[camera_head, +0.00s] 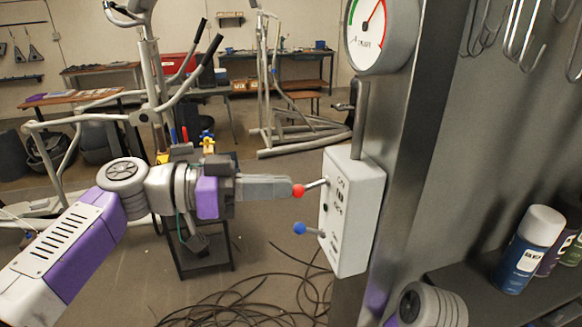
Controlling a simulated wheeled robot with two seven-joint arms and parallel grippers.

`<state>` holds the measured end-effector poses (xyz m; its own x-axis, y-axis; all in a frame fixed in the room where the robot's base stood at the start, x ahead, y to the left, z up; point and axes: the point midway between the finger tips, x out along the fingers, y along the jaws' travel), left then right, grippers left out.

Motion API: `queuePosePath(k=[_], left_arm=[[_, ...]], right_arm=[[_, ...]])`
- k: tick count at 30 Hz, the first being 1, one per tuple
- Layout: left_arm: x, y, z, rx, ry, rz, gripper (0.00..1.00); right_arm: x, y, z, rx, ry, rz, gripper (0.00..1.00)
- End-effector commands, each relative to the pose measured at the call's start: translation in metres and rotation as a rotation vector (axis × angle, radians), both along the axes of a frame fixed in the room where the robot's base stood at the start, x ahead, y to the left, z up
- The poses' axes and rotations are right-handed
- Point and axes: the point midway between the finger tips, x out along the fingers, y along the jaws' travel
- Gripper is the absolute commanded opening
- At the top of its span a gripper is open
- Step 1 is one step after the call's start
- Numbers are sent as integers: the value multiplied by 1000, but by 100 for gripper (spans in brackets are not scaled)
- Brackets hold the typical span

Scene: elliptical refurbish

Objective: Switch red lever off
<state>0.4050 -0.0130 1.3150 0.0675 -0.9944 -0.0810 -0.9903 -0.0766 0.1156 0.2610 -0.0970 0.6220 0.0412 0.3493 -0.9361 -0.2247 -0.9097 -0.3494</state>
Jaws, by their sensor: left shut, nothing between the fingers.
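The red lever (299,190) has a red ball on a short metal stem at the left side of a white switch box (350,215). A second lever with a blue ball (299,228) sits below it on the same box. My left gripper (288,188) comes in from the left, shut and empty, with its fingertips right at the red ball. I cannot tell whether they touch it. A round grey part (430,305) at the bottom right seems to belong to my right arm. My right gripper is not in view.
The box hangs on a grey metal post (408,130), below a round gauge (382,30). At right, a dark shelf holds a blue spray can (530,250); hooks (515,40) hang above. Black cables (255,300) lie on the floor. Exercise machines stand behind my left arm.

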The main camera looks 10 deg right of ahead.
Motion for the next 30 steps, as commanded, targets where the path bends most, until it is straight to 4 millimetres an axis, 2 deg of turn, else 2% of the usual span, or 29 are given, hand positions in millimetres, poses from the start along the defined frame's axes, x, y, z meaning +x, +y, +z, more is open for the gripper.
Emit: queuePosePath(k=[1,3,17,23,30], left_arm=[[-1,-1,-5,-18,-4,-2,0],[-1,-1,-4,-26,-7,-2,0],[0,4,5,-23,-6,1,0],[1,29,32,-25,-8,0,0],[-3,85,26,-24,-5,2,0]], right_arm=[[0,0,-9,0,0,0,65],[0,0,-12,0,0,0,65],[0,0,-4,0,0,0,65],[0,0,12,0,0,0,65],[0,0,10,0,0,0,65]])
